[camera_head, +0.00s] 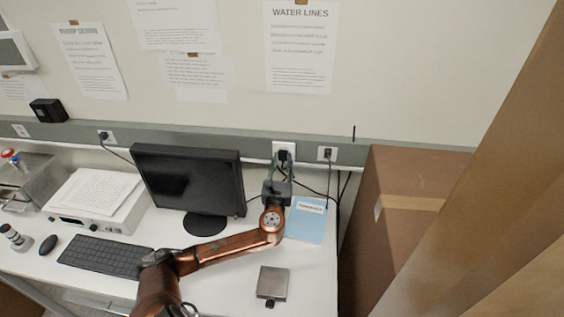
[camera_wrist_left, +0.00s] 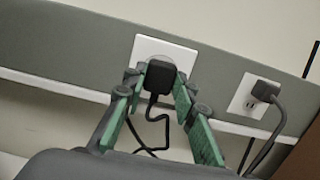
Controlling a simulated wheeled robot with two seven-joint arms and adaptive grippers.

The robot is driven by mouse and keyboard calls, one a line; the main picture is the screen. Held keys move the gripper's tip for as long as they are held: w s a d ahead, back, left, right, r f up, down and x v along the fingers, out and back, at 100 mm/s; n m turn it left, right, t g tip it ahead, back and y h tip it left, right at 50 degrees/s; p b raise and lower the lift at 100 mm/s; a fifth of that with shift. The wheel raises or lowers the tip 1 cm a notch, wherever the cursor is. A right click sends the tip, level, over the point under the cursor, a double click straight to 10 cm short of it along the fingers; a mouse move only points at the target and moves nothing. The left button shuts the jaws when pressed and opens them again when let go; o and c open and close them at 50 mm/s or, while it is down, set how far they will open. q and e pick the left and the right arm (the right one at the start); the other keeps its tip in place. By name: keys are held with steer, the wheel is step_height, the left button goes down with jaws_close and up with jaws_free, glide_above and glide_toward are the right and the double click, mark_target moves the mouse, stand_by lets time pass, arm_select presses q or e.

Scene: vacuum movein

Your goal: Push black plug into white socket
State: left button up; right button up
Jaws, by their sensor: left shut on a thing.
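The black plug (camera_wrist_left: 160,77) is between the green fingers of my left gripper (camera_wrist_left: 158,84) in the left wrist view. It sits in front of the white socket (camera_wrist_left: 183,55) on the grey wall rail; I cannot tell how deep its prongs are. A black cord hangs down from the plug. In the head view my left gripper (camera_head: 281,165) reaches up to the same white socket (camera_head: 290,146), with the dark plug (camera_head: 283,155) at its tip. My left gripper is shut on the plug. My right gripper is not in view.
A second white socket (camera_head: 327,153) with a black plug in it is just to the right. A monitor (camera_head: 185,175) stands left of my arm. A blue folder (camera_head: 307,222) and a small metal box (camera_head: 272,283) lie on the desk. A brown box (camera_head: 400,215) stands at the right.

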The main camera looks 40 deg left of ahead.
arm_select(q)
steer(key=shift+w, duration=0.15)
steer(key=o, duration=1.1)
steer(key=shift+a, duration=0.1)
steer(key=shift+o, duration=0.2)
steer(key=v, duration=1.2)
steer(key=shift+r, duration=0.1)
